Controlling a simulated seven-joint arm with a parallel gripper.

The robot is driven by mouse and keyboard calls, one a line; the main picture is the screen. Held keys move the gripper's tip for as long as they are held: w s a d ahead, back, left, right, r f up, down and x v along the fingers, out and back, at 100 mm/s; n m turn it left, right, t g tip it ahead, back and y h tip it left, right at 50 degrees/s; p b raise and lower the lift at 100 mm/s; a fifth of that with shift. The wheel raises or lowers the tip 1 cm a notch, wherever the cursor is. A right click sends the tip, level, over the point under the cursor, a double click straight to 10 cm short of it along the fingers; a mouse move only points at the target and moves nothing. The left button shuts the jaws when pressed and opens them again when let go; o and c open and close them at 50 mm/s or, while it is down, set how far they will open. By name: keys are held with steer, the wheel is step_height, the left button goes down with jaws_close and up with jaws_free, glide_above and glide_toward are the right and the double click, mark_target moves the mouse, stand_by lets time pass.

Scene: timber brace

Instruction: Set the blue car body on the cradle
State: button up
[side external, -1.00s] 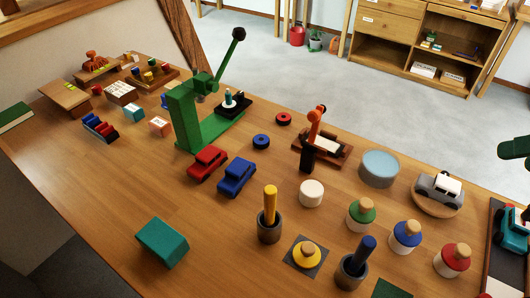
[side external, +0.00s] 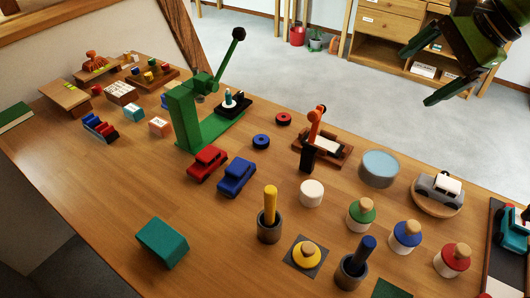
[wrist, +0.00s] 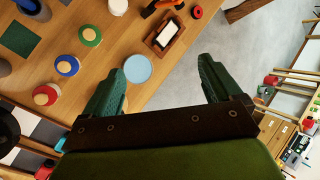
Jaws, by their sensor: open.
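The blue car body (side external: 237,177) sits on the table near its middle in the side view, just right of a similar red car (side external: 207,163). I cannot tell for certain which thing is the cradle; a brown wooden base with a white pad and an orange clamp (side external: 337,156) stands to the right of the blue car. That base also shows at the top of the wrist view (wrist: 155,44). My gripper (side external: 418,77) is open and empty, high at the upper right, well away from the blue car. Its spread fingers show in the wrist view (wrist: 165,75), where the blue car is not visible.
A green lever press (side external: 185,118) stands tall behind the cars. A light blue disc (side external: 379,168), white cylinder (side external: 311,193), several knobbed pieces and a grey car on a round wooden dish (side external: 424,207) fill the right side. Cups with yellow and blue rods stand in front.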

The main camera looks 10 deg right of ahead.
steer(key=w+a+f+m+g, duration=0.1)
steer(key=w+a+f+m, duration=0.1)
steer(key=w+a+m, duration=0.3)
steer(key=w+a+f+m, duration=0.1)
steer(key=w+a+f, duration=0.1)
steer(key=a, duration=0.6)
steer(key=m+g+h, duration=0.1)
steer(key=m, duration=0.3)
glide_toward(237, 165)
steer(key=shift+w+a+f, duration=0.2)
steer(key=shift+a+f, duration=0.45)
steer(key=shift+f, duration=0.25)
steer(key=shift+d+x, duration=0.2)
steer(key=shift+x, duration=1.35)
steer(key=shift+d+x, duration=0.15)
steer(key=shift+x, duration=1.4)
steer(key=shift+f, duration=0.15)
steer(key=c, duration=1.2)
